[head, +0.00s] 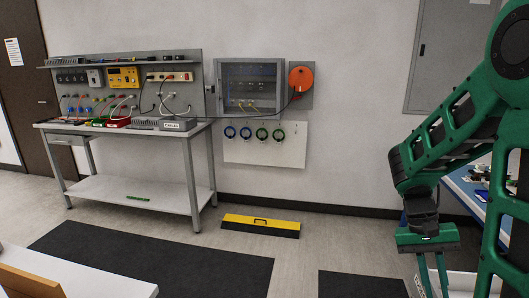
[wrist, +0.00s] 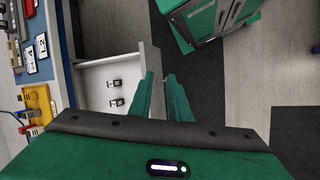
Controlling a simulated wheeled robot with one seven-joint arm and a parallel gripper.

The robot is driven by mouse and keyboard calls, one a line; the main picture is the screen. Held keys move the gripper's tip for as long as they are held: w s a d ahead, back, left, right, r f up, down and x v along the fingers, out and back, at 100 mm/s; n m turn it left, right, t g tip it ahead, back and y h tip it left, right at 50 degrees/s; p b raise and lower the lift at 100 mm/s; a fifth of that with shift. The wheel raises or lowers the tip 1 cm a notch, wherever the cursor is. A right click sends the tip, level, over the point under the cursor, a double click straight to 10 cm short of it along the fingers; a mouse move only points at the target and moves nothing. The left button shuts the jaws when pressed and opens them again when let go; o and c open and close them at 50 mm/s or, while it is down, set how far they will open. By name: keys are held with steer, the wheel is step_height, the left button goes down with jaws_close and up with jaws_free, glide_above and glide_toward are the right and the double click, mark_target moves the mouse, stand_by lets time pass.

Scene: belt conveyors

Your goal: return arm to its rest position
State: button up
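My green arm comes down the right side of the head view. My gripper (head: 434,283) hangs from it, pointing downward, with its tips cut off by the bottom edge. In the wrist view my gripper (wrist: 161,88) shows two green fingers with a gap between them and nothing held. Below the fingers, slightly to the left, a white drawer or tray (wrist: 95,75) holds two small dark-and-white parts (wrist: 115,93). I cannot tell how far the fingers are above it.
A workbench (head: 110,190) with electrical gear stands at the back left. A blue-edged table (head: 464,202) is behind my arm at the right. Dark mats and open floor fill the middle.

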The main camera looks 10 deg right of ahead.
steer(key=s+a+r+t+y, duration=0.1)
steer(key=s+a+r+t, duration=0.1)
steer(key=s, duration=0.3)
steer(key=s+a+r+t+y, duration=0.1)
steer(key=s+a+r+t, duration=0.1)
steer(key=s+r+t, duration=0.1)
steer(key=shift+s+a+r+n, duration=0.35)
steer(key=shift+s+r+n, duration=0.05)
steer(key=shift+s+r, duration=0.5)
steer(key=shift+w+f, duration=0.3)
steer(key=shift+w, duration=0.25)
steer(key=shift+d, duration=0.1)
